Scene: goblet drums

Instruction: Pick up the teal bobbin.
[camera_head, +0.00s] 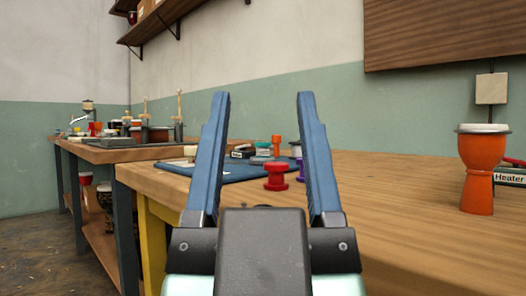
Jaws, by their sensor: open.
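My gripper (263,97) is open, with its two blue fingers pointing up and forward and nothing between their tips. Past the fingers a dark blue mat (236,173) lies on the wooden table. A red bobbin (276,178) stands upright at the mat's near right, seen between the fingers. A purple bobbin (300,170) is partly hidden behind the right finger. An orange bobbin-like piece (276,146) stands farther back.
An orange goblet drum (477,172) stands at the right of the wooden table (405,200). A box marked "Heater" (509,178) is beside it. The tabletop between mat and drum is clear. A cluttered second bench (105,153) stands at the left.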

